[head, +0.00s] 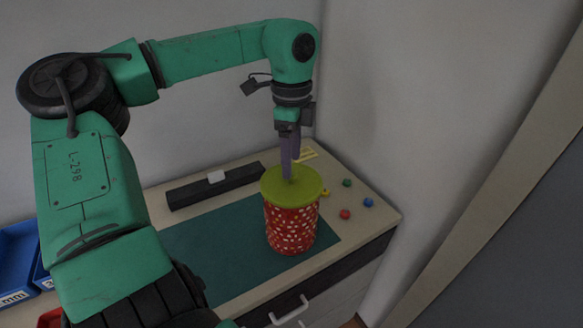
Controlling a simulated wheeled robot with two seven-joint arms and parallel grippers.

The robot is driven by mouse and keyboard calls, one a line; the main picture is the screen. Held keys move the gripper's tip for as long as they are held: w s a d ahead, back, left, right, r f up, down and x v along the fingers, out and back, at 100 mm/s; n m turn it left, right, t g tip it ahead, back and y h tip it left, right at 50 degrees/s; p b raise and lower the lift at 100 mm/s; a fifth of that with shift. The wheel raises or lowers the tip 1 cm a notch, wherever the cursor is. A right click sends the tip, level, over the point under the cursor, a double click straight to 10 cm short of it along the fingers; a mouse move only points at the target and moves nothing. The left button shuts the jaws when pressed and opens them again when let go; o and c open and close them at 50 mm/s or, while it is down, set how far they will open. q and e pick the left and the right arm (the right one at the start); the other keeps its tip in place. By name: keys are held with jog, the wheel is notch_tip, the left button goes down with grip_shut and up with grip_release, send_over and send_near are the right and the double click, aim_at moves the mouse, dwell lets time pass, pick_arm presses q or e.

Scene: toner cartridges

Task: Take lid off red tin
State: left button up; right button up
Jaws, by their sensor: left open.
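A red tin with white spots (291,229) stands upright on the dark green mat (220,252) near the right end of the worktop. Its yellow-green lid (300,184) sits on top and covers the opening. My left gripper (289,174) points down over the lid, with its purple-grey fingers at the lid's middle or just behind it. The jaws are open, seen nearly edge-on, with nothing visible between them. I cannot tell whether the fingertips touch the lid. My right gripper is not in view.
A long black bar (214,187) with a white block on it lies behind the mat. Blue bins (18,262) stand at the left. Walls close off the back and right.

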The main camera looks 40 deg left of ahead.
pick_arm(q)
jog(key=shift+s+d+f, duration=0.15)
jog(key=shift+s+f, duration=0.05)
jog(key=shift+f, duration=0.35)
jog(key=shift+s+d+f, duration=0.1)
jog(key=shift+s+f, duration=0.05)
jog(key=shift+f, duration=0.4)
jog(key=shift+w, duration=0.1)
grip_shut()
jog(key=shift+r, duration=0.1)
